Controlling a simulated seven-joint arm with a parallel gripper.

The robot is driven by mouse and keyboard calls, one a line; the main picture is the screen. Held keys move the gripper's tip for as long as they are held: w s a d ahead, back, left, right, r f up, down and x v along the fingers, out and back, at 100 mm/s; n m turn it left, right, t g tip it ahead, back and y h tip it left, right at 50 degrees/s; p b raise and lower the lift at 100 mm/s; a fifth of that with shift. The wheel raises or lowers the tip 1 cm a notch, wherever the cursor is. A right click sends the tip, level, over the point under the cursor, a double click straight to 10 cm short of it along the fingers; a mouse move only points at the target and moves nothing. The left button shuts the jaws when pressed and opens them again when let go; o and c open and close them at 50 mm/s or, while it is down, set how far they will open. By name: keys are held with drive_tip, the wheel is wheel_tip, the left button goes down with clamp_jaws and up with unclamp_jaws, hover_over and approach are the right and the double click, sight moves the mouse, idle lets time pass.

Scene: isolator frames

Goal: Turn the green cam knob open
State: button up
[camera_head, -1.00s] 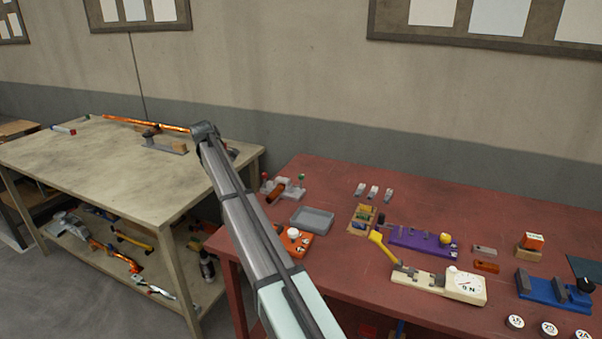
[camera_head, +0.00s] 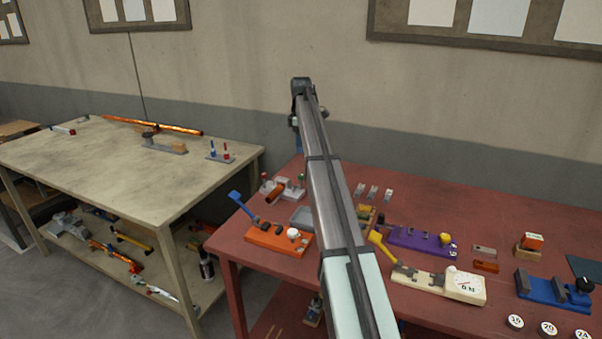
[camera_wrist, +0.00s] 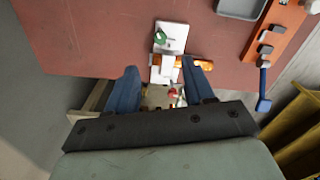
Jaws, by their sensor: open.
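The green cam knob (camera_wrist: 160,37) stands on a pale grey fixture (camera_wrist: 173,29) in the wrist view, at the fixture's far end near the top of the picture. In the head view the green knob (camera_head: 301,178) is small, just left of my arm. An orange cylinder (camera_wrist: 190,62) lies across the fixture, and a red knob (camera_wrist: 172,94) is at its near end. My gripper (camera_wrist: 160,66) is open, its blue fingers on either side of the fixture in the picture, with the green knob beyond the fingertips. Their height above it is unclear, and I see no contact.
An orange base (camera_head: 270,241) with a blue lever stands in front of the fixture. A grey tray (camera_wrist: 240,8) is close by, partly behind my arm in the head view. More devices fill the red table to the right. A pale workbench (camera_head: 90,160) is at left.

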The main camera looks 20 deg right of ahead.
sight(301, 175)
wheel_tip(301, 175, down, 12)
drive_tip(key=shift+f, duration=0.15)
idle(0.3)
drive_tip(key=shift+c, duration=0.5)
clamp_jaws()
